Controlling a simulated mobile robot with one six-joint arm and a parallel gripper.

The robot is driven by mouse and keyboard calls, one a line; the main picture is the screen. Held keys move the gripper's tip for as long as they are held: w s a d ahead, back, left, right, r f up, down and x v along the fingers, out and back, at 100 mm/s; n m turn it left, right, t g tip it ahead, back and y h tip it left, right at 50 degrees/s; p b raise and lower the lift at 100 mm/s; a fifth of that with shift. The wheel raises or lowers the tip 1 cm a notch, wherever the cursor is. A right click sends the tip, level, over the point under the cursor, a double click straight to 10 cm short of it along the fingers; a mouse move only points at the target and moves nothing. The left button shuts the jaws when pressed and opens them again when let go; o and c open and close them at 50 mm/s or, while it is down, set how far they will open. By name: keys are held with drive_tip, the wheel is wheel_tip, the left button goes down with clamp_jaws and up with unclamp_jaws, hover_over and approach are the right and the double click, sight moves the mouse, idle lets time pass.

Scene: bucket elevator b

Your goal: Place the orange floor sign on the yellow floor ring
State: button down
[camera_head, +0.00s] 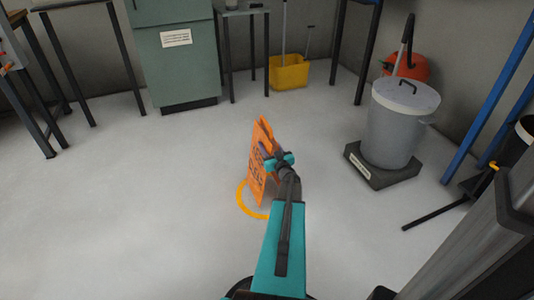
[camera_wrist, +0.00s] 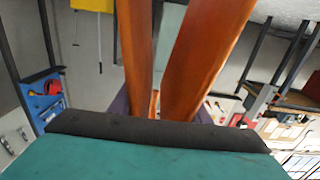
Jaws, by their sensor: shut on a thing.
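The orange floor sign (camera_head: 258,163) stands upright, or nearly so, in the middle of the floor in the head view. My gripper (camera_head: 279,160) is shut on it near its upper right side. In the wrist view the sign's two orange panels (camera_wrist: 205,50) rise close in front of my gripper (camera_wrist: 160,105). The yellow floor ring (camera_head: 242,203) lies on the floor at the sign's foot. Its left and front arc shows; the rest is hidden behind the sign and my arm. I cannot tell whether the sign's lower edge touches the floor inside the ring or hangs just above it.
A grey lidded bin (camera_head: 400,122) stands on a dark base (camera_head: 378,172) to the right. A yellow mop bucket (camera_head: 289,73) and a green cabinet (camera_head: 176,60) are at the back. A blue-legged rack (camera_head: 492,95) is at the right. Floor to the left is clear.

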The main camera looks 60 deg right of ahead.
drive_tip(key=shift+f+b, duration=1)
drive_tip(key=shift+f, duration=0.8)
drive_tip(key=c, duration=1)
unclamp_jaws()
drive_tip(key=p+v, duration=0.3)
drive_tip(key=v, duration=0.9)
